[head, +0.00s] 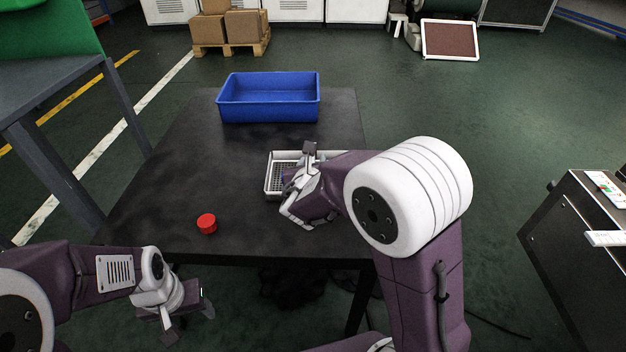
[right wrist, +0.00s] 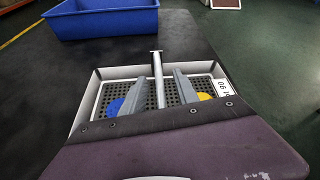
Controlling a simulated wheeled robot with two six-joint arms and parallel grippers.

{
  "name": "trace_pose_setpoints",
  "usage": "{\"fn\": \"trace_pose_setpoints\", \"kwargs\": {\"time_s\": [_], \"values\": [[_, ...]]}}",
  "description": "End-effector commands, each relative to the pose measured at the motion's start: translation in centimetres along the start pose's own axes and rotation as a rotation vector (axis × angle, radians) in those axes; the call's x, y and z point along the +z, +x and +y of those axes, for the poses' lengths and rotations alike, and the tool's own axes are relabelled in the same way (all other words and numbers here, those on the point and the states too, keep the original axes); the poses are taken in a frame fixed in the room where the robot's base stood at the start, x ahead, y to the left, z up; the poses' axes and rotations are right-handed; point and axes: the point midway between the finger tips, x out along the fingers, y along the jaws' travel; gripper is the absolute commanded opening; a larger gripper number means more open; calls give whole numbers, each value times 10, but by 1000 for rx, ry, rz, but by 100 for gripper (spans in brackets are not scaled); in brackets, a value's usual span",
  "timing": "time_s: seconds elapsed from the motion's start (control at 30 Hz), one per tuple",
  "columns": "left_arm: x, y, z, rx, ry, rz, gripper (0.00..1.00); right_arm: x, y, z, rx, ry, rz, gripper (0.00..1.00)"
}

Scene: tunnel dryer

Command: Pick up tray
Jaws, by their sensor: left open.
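The white tray (head: 268,178) with a dark perforated floor lies on the dark table, partly hidden by my right gripper (head: 293,180). In the right wrist view the tray (right wrist: 87,103) holds a blue disc (right wrist: 115,107), a yellow disc (right wrist: 206,99) and a white label (right wrist: 221,87). A pale bar (right wrist: 158,78) runs across its middle. My right gripper's fingers (right wrist: 160,77) lie on either side of this bar, apart from it, over the tray. My left gripper (head: 188,315) is open and empty, low in front of the table's near edge.
A blue bin (head: 268,110) stands at the table's far side, behind the tray. A red round cap (head: 207,223) lies near the front left. The left half of the table (head: 175,165) is otherwise clear. A dark cabinet (head: 575,235) stands at the right.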

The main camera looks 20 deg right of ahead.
Motion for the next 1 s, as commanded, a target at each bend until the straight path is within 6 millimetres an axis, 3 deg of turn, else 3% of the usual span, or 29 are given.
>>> {"fn": "trace_pose_setpoints", "kwargs": {"time_s": [0.07,0.2,0.23,1.0], "values": [[0,-1,0,0,0,0,58,1,0,0,0,0,0,36],[0,-1,0,0,0,0,58,0,-1,0,0,1,0,3],[0,-1,0,0,0,0,58,0,-1,0,0,1,0,0],[0,-1,0,0,0,0,58,0,-1,0,0,1,0,0]]}}
